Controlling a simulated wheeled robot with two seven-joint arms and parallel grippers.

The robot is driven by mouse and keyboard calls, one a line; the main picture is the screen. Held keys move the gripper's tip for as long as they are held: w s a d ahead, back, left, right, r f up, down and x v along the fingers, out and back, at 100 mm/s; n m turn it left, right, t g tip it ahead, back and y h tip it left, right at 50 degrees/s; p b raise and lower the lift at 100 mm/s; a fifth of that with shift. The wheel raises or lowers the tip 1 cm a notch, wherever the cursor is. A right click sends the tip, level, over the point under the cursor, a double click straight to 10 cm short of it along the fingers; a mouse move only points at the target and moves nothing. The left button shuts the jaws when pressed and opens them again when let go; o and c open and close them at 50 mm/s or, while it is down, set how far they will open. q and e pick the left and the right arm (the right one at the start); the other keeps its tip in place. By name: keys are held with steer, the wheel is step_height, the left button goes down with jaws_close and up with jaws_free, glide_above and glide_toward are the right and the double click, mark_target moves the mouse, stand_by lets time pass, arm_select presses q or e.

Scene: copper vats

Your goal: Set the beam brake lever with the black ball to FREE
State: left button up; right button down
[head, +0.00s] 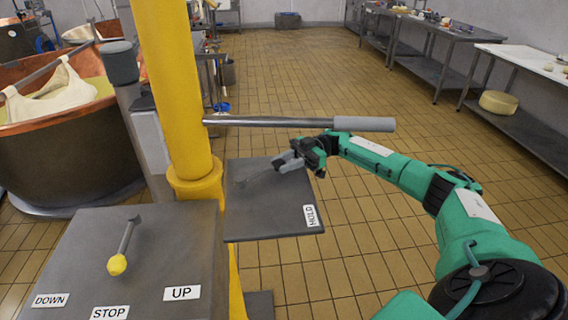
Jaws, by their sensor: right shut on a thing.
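The brake panel (262,215) is a grey plate with a HOLD label (311,216) at its right front edge. My right gripper (288,163) is over the far right part of the plate, shut on the brake lever's end. The black ball is hidden by the fingers or too small to tell. No FREE label can be seen. My left gripper is out of view.
A yellow post (176,90) stands left of the plate. A steel bar with a grey grip (363,124) reaches out above my gripper. A grey box (155,255) with a yellow-ball lever (117,264) and DOWN, STOP, UP labels is nearer. A copper vat (60,150) stands left.

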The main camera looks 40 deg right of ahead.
steer(key=c, duration=1.1)
jaws_free()
steer(key=shift+d, duration=0.25)
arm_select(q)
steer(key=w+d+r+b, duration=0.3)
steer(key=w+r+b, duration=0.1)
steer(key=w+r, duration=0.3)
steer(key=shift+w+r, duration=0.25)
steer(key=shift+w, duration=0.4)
arm_select(e)
steer(key=d, duration=1.3)
steer(key=shift+s+d, duration=0.1)
